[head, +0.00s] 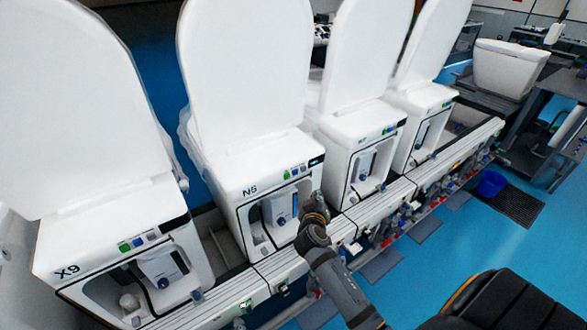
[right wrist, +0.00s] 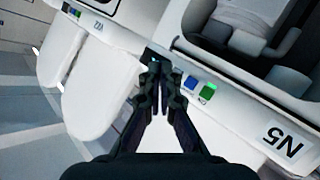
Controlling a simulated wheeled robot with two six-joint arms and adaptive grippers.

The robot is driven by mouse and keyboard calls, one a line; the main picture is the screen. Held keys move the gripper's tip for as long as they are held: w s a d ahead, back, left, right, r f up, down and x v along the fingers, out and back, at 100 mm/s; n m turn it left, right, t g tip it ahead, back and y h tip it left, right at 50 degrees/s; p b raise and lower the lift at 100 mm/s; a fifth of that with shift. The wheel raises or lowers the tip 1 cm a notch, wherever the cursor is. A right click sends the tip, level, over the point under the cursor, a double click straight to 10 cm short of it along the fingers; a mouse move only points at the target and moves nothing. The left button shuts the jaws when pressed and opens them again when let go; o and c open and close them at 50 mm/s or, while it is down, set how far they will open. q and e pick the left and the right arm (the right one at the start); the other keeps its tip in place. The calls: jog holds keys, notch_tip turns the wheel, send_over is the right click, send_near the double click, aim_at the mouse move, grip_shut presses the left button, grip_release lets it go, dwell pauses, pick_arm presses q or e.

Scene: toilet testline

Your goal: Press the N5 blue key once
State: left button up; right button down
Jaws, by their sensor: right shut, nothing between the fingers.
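The toilet unit labelled N5 (head: 230,188) stands second from the left in the head view, with its white lid raised. Its front panel carries a green key, a blue key (head: 295,171) and a dark display (head: 316,161). In the right wrist view the blue key (right wrist: 190,82) sits beside the green key (right wrist: 207,92), with the N5 label (right wrist: 283,140) further right. My right gripper (head: 312,198) is in front of the N5 unit's right side. In the wrist view its closed, empty fingertips (right wrist: 156,62) appear left of the blue key, near the display end. Contact cannot be told. My left gripper is out of view.
The X9 unit (head: 110,240) stands to the left, and other toilet units (head: 360,135) stand to the right with raised lids. A white rail (head: 280,262) with fittings runs along the front.

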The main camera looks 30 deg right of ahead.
aim_at(295, 172)
jog(key=shift+r, duration=0.25)
jog(key=w+b, duration=0.3)
jog(key=w, duration=0.5)
jog(key=shift+w+a, duration=0.35)
jog(key=shift+f, duration=0.1)
dwell(1.2)
jog(key=shift+w+b, duration=0.3)
jog(key=shift+w, duration=0.15)
